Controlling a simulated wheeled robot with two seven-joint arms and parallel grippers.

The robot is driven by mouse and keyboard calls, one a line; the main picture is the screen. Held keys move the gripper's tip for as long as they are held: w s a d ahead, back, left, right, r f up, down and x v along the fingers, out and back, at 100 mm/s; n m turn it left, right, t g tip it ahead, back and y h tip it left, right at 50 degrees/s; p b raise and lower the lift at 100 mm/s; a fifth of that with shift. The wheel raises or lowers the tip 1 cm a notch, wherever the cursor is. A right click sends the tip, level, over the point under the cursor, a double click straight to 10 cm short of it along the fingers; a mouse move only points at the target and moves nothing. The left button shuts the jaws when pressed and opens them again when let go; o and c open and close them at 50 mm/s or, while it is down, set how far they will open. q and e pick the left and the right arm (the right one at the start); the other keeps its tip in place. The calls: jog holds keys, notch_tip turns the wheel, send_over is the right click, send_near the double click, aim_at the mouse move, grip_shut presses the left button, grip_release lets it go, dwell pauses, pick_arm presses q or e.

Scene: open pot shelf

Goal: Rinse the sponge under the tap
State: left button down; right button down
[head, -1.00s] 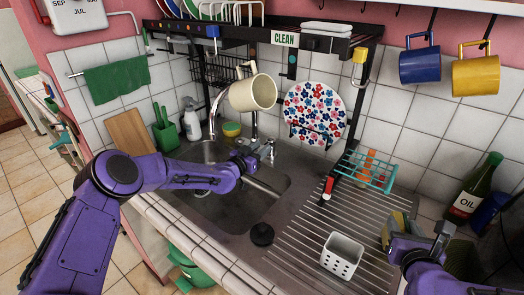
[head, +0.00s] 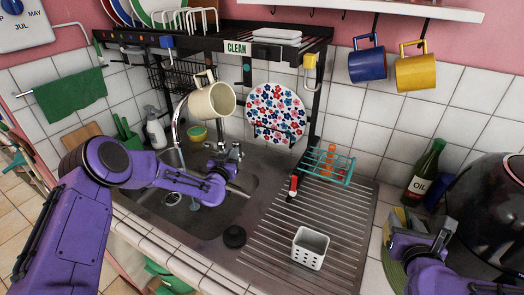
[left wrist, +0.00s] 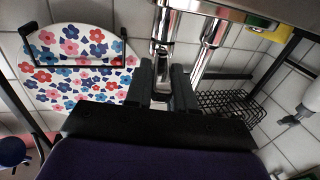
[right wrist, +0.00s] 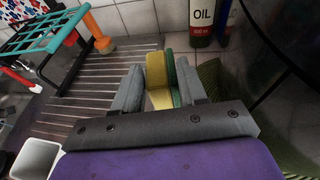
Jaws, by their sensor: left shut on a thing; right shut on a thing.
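The chrome tap (head: 178,125) arches over the grey sink (head: 150,205). My left gripper (head: 222,166) is at the tap's base, above the sink's back right corner. In the left wrist view its fingers (left wrist: 166,85) are shut on a chrome part of the tap, probably its handle. In the head view the sponge (head: 399,219) is at the far right of the drainboard, away from the tap, partly hidden by the gripper.
A cream mug (head: 210,101) hangs beside the tap spout. A teal rack (head: 326,166), oil bottle (head: 423,172) and large dark pot (head: 490,215) are to the right.

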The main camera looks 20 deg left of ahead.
pick_arm(q)
jog(key=c, duration=1.1)
grip_release()
jog(key=shift+a, duration=0.1)
jog(key=shift+o, duration=0.2)
jog(key=shift+s, duration=0.1)
pick_arm(e)
jog(key=shift+s, duration=0.1)
pick_arm(q)
jog(key=shift+s, duration=0.4)
pick_arm(e)
jog(key=shift+f, duration=0.15)
pick_arm(q)
jog(key=s+d+b, duration=0.1)
jog(key=s+b, duration=0.1)
jog(key=s, duration=0.9)
jog(key=shift+b, duration=0.3)
pick_arm(e)
notch_tip(320, 180, down, 2)
jog(key=shift+f, duration=0.15)
